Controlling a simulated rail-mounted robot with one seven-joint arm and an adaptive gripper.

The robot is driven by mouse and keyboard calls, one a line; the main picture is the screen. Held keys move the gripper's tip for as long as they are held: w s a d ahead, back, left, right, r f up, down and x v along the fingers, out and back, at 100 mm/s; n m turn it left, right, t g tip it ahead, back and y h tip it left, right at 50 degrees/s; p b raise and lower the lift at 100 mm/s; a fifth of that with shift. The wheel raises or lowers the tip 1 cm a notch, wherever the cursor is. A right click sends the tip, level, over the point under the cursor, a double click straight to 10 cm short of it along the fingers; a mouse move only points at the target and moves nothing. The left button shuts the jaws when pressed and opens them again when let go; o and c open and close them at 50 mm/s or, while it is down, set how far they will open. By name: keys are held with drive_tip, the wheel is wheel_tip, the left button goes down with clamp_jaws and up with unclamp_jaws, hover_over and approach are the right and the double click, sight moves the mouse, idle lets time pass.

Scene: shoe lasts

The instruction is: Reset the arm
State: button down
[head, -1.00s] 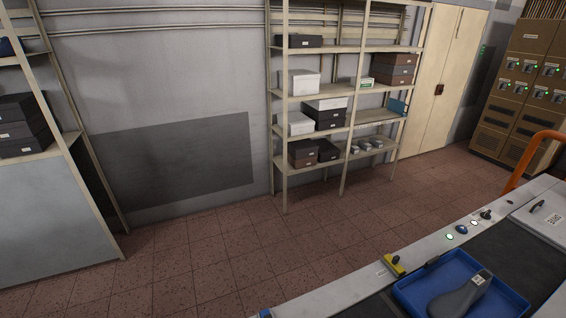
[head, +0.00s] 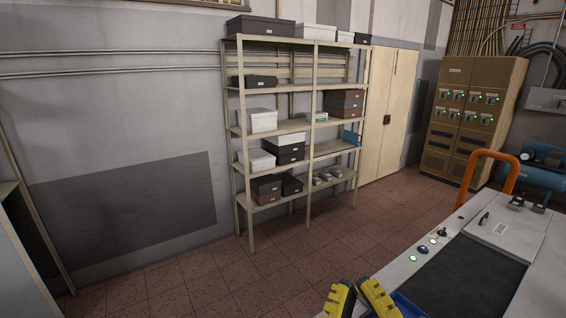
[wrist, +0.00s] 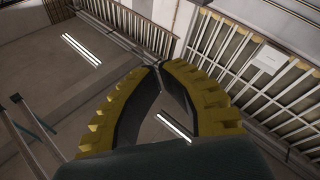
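My gripper (head: 355,285) shows at the bottom of the head view, its two yellow ridged fingers leaning together and pointing up. In the wrist view its fingertips (wrist: 159,67) meet or nearly meet, with dark inner pads and nothing held between them. The wrist camera looks up past the fingers toward ceiling lights (wrist: 81,50) and beams. A small part of a blue tray (head: 408,306) shows just right of the gripper in the head view; what lies in it is out of view.
A light machine bench (head: 464,218) with a dark belt and lit buttons is at the lower right, with an orange rail (head: 488,156) behind it. A shelf rack (head: 247,165) with boxes stands by the wall. The tiled floor (head: 210,275) is clear.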

wheel_tip(320, 180, up, 19)
drive_tip(key=s+a+m+y+p, duration=0.1)
drive_tip(key=m+p, duration=0.3)
drive_tip(key=p, duration=1.3)
drive_tip(key=shift+s+t, duration=0.3)
drive_tip(key=shift+w, duration=0.1)
idle(3.3)
